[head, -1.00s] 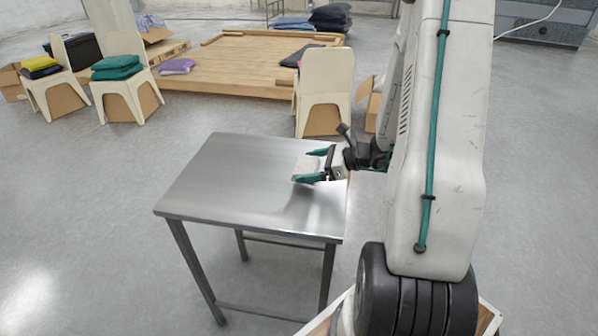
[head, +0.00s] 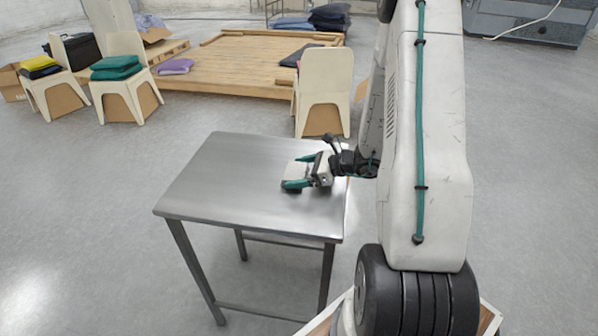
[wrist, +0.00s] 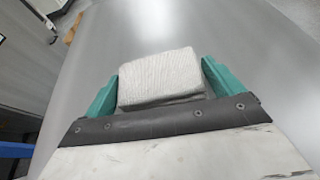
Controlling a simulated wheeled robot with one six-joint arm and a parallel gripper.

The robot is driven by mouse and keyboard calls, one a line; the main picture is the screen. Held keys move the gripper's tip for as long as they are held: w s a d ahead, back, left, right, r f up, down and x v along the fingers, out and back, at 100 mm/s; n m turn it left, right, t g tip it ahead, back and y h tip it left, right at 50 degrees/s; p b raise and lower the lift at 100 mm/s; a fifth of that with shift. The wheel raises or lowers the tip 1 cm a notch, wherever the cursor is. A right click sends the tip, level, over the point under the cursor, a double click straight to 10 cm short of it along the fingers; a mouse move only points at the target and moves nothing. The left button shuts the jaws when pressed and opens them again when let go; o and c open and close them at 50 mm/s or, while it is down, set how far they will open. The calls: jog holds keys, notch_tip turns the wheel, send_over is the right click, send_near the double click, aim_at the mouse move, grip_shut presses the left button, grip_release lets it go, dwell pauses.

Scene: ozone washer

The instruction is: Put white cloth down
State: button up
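The white cloth (wrist: 160,76) is a folded, textured block between the two green fingers of my gripper (wrist: 160,84) in the wrist view. The fingers appear to press on its left and right sides. In the head view my gripper (head: 293,171) is low over the right part of the steel table (head: 225,180). The cloth (head: 298,170) is pale and partly hidden there by the fingers. I cannot tell whether the cloth touches the table top.
The rest of the table top is bare. Behind it stand a cream chair (head: 325,85) and a low wooden platform (head: 235,65). Chairs with folded green cloths (head: 117,68) and yellow and dark cloths (head: 39,66) are at the back left.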

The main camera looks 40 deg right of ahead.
jog(key=shift+s+d+r, duration=0.1)
jog(key=shift+r, duration=0.15)
jog(key=v, duration=1.1)
jog(key=shift+s+d+r, duration=0.1)
jog(key=shift+r, duration=0.35)
jog(key=s+a+r+n+g, duration=0.2)
jog(key=a+r+n+g, duration=0.35)
jog(key=a+n, duration=0.35)
jog(key=s+a+r+n+g, duration=0.35)
jog(key=a+r+n, duration=0.3)
jog(key=a, duration=0.45)
jog(key=s+a+r+n+h, duration=0.1)
jog(key=s+r+n+h, duration=0.1)
jog(key=s+n, duration=0.2)
jog(key=s+a+r+n+h, duration=0.2)
jog(key=s+r+n+h, duration=0.1)
jog(key=s+n, duration=0.1)
jog(key=s+a+r+n+h, duration=0.1)
jog(key=s+r+n+h, duration=0.1)
jog(key=s+n+h, duration=0.1)
jog(key=shift+s+a+r+n, duration=0.2)
jog(key=shift+s+r+n, duration=0.2)
jog(key=shift+s+n, duration=0.45)
